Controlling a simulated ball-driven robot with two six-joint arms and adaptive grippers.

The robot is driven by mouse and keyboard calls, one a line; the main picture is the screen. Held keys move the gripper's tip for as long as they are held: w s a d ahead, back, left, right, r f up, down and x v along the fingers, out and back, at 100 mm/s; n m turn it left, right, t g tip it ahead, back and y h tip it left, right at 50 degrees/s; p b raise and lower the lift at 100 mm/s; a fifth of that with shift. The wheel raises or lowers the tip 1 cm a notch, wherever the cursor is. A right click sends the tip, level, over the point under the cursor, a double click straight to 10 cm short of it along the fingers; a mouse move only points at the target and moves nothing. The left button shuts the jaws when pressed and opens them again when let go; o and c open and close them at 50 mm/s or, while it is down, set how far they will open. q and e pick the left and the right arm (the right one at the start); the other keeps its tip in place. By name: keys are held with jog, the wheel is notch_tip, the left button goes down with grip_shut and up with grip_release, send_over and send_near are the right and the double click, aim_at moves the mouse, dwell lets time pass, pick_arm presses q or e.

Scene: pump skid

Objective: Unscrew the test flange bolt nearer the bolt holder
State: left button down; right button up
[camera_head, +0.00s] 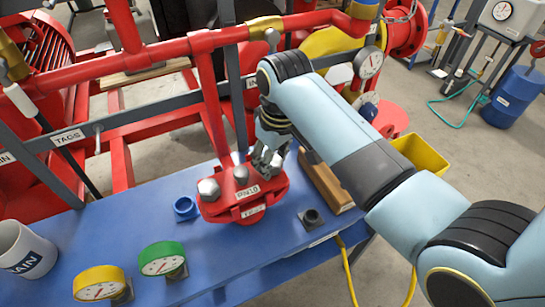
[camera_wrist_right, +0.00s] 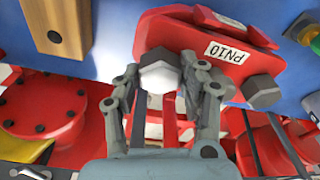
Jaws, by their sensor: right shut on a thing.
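The red test flange (camera_head: 243,205) with a PN10 label sits on the blue bench top. It also shows in the right wrist view (camera_wrist_right: 190,38). My right gripper (camera_head: 266,160) reaches down to the flange's right side. In the wrist view its two fingers (camera_wrist_right: 160,78) are shut on the sides of a grey hex bolt (camera_wrist_right: 159,73). The other grey hex bolt (camera_wrist_right: 262,91) stands free at the flange's other end, at left in the head view (camera_head: 208,189). A wooden block (camera_head: 325,182) with a dark hole, possibly the bolt holder, lies beside the gripped bolt. My left gripper is not in view.
A blue ring-shaped part (camera_head: 185,208) and a dark socket-like part (camera_head: 311,218) stand by the flange. Yellow (camera_head: 100,282) and green (camera_head: 162,258) gauges and a mug (camera_head: 25,250) are at left. Red pipes (camera_head: 212,105) rise close behind the gripper.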

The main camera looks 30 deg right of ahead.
jog(key=o, duration=1.3)
jog(key=shift+r, duration=0.15)
jog(key=r, duration=0.4)
jog(key=s+r, duration=0.1)
jog(key=r, duration=0.6)
jog(key=shift+s+d+r, duration=0.15)
jog(key=shift+s+r, duration=0.05)
jog(key=shift+r, duration=0.15)
